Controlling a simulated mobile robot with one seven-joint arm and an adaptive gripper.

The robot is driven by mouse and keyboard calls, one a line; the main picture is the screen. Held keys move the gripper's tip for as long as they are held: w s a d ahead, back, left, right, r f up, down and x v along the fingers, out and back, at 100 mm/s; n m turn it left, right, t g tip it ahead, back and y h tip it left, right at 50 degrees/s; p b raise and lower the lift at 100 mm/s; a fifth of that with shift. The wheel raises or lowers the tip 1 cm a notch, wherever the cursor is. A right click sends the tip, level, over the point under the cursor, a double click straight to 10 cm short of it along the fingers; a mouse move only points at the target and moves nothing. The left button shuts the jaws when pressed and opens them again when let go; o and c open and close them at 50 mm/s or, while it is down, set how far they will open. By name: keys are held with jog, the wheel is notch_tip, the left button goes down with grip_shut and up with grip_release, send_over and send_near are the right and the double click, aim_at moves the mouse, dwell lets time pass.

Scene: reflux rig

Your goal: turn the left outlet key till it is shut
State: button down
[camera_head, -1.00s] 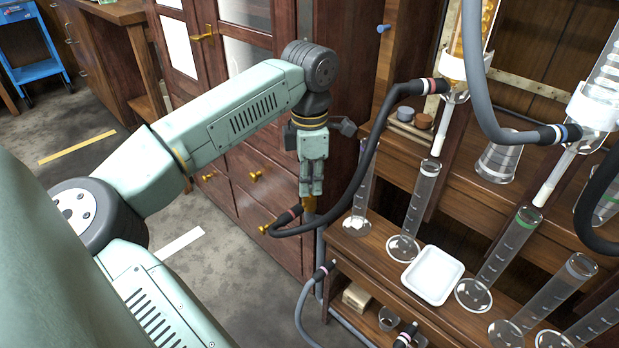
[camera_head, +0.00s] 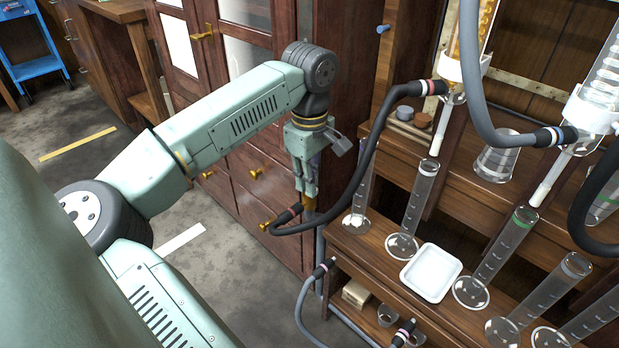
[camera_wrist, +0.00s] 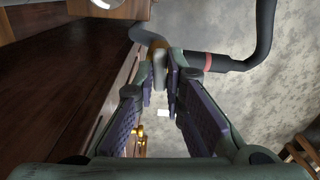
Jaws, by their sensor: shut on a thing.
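The left outlet is a small brass valve (camera_head: 309,201) on top of a grey upright pipe, with a black hose joined to its left side. My gripper (camera_head: 307,190) points down on it from above, its fingers closed together at the valve. In the wrist view, my gripper's fingertips (camera_wrist: 162,82) are shut on a pale, narrow key (camera_wrist: 159,68), with brass just beyond it. The fingers hide most of the key, so I cannot tell its exact angle to the pipe.
A black hose (camera_head: 357,178) loops up close to the right of my gripper. Glass cylinders (camera_head: 411,212) and a white tray (camera_head: 431,272) stand on the wooden bench to the right. A drawer cabinet (camera_head: 240,180) stands behind. Open floor lies to the left.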

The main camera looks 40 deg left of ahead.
jog(key=shift+m, duration=0.6)
jog(key=c, duration=1.7)
grip_release()
jog(key=shift+o, duration=0.2)
notch_tip(320, 180, up, 12)
